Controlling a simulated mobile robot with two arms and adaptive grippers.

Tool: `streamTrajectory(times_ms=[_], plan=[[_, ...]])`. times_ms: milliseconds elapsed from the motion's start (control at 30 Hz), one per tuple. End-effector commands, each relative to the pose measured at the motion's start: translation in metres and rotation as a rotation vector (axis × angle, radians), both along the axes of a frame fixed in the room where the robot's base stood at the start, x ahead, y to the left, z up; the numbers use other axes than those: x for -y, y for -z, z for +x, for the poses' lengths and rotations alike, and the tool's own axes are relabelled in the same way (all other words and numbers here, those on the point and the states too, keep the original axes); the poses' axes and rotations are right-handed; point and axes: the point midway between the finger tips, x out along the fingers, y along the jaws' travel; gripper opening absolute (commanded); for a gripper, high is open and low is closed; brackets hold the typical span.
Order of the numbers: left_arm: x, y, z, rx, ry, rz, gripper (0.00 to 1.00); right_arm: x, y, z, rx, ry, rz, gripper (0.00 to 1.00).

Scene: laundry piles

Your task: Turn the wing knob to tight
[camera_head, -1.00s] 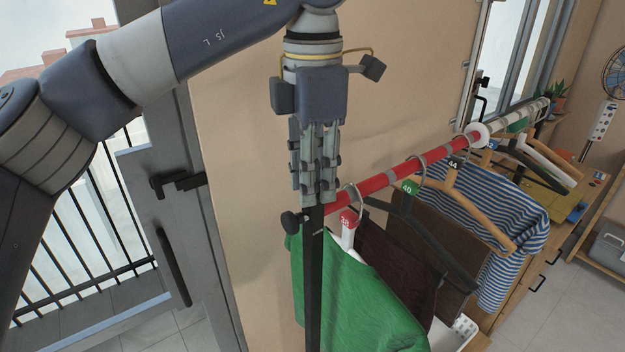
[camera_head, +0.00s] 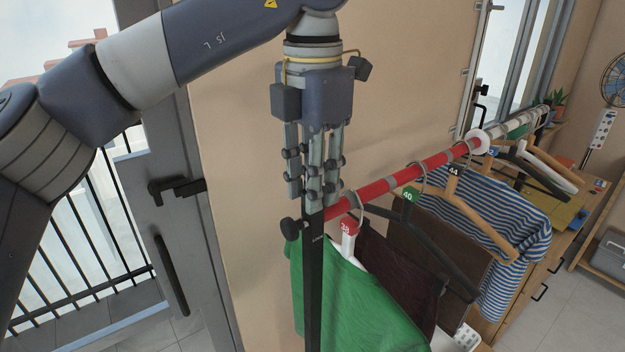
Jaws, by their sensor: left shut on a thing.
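My left gripper (camera_head: 316,197) points straight down at the top of the black upright post (camera_head: 313,280) of the clothes rack. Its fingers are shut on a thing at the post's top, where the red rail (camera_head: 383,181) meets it. I take this thing to be the wing knob; the fingers hide it, so its shape and any tight marking cannot be seen. A separate black side knob (camera_head: 291,228) sticks out left of the post, just below the fingertips and apart from them. My right gripper is not in view.
Hangers and clothes hang close right of the post, with a green garment (camera_head: 345,295) nearest and a striped shirt (camera_head: 510,235) farther along. A wall (camera_head: 235,150) stands behind the gripper. A grey door (camera_head: 190,230) with a black handle is at left.

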Motion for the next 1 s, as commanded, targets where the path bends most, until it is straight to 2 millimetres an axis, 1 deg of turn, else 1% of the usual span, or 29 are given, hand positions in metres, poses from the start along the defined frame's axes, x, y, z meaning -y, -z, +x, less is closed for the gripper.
streamTrajectory(times_ms=[67,100,167,200,500,633,733,1000], plan=[[0.0,-0.003,0.001,0.007,-0.004,-0.005,0.01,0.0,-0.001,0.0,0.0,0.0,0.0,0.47],[0.0,-0.003,0.001,0.007,-0.004,-0.005,0.27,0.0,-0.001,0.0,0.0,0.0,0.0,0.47],[0.0,-0.003,0.001,0.007,-0.004,-0.004,0.41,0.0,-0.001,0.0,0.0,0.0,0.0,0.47],[0.0,-0.003,0.001,0.006,-0.003,-0.004,0.46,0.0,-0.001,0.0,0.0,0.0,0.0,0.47],[0.0,-0.001,0.0,0.003,-0.001,-0.002,0.46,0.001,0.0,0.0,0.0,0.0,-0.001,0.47],[0.0,-0.008,0.001,0.003,-0.002,-0.003,0.46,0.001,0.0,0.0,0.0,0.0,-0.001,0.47],[0.0,-0.023,0.001,0.005,-0.002,-0.002,0.46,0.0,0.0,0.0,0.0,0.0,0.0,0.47],[0.0,-0.072,0.001,0.008,-0.005,0.0,0.46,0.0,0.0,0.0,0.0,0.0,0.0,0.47]])
